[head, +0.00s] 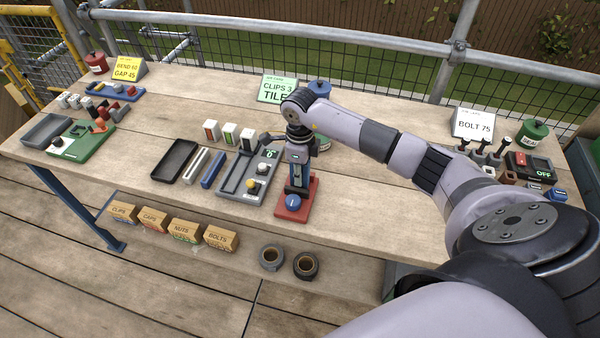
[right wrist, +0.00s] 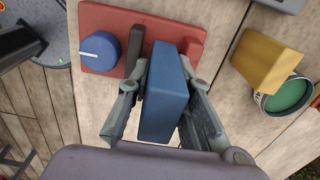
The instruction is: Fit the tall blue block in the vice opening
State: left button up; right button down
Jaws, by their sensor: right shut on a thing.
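The tall blue block (right wrist: 165,95) is between the two fingers of my right gripper (right wrist: 165,85), which is shut on it. The gripper also shows in the head view (head: 297,182), over the vice. The vice has a red base (right wrist: 100,20), a blue knob (right wrist: 98,52), a dark jaw (right wrist: 135,50) and a red jaw block (right wrist: 196,45). In the right wrist view the block's far end overlaps the gap between these jaws. Block and fingers hide most of the opening, so I cannot tell whether the block is inside it. My left gripper is not in view.
A grey fixture (head: 240,178) with knobs stands close left of the vice on the wooden bench (head: 365,210). A black tray (head: 175,160) lies farther left. A yellow block (right wrist: 268,60) and a green-topped can (right wrist: 285,97) are right of the vice in the wrist view.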

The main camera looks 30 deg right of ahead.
jog(key=shift+s+a+f+b, duration=0.1)
jog(key=shift+s+f+b, duration=0.3)
jog(key=shift+f+b, duration=0.5)
dwell(0.7)
jog(key=shift+r, duration=0.1)
jog(key=c, duration=1.5)
grip_release()
jog(key=shift+o, duration=0.7)
jog(key=shift+w+f, duration=0.2)
jog(key=shift+w, duration=0.05)
jog(key=shift+w+r, duration=0.1)
jog(key=shift+r, duration=0.15)
